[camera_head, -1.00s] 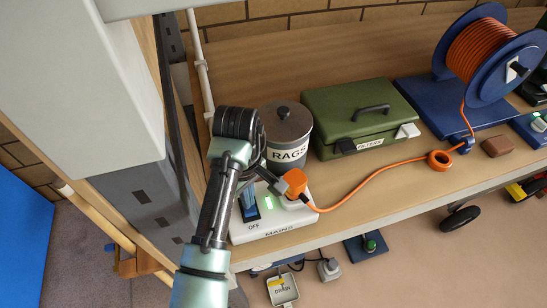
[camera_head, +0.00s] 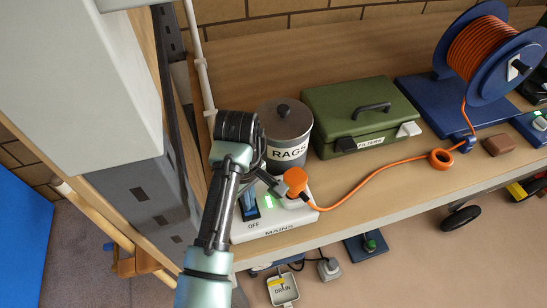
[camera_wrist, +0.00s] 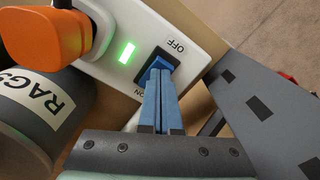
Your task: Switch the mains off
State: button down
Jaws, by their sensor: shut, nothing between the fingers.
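The white mains box (camera_head: 280,224) stands at the front left of the bench, marked MAINS. Its green light (camera_wrist: 126,53) is lit; it also shows in the head view (camera_head: 268,202). Beside the light is a dark-framed switch (camera_wrist: 149,69), with OFF printed at one end and ON at the other. My gripper (camera_wrist: 162,68) is shut and empty, its blue fingertips over the switch in the wrist view. The fingers cover much of the rocker, so its tilt and any contact are unclear. In the head view my gripper (camera_head: 247,207) reaches down onto the box's left part.
An orange plug (camera_wrist: 45,38) sits in the box beside the light, its cord running right to a blue reel (camera_head: 490,55). A RAGS tin (camera_head: 287,128) stands close behind the box. A green FILTERS case (camera_head: 360,110) is right of it. Grey shelving (camera_head: 150,205) is close on the left.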

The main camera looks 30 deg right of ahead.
jog(key=shift+f, duration=0.4)
notch_tip(320, 180, up, 7)
jog(key=p, duration=0.7)
jog(key=shift+r+p, duration=0.1)
jog(key=shift+p, duration=0.25)
dwell(0.4)
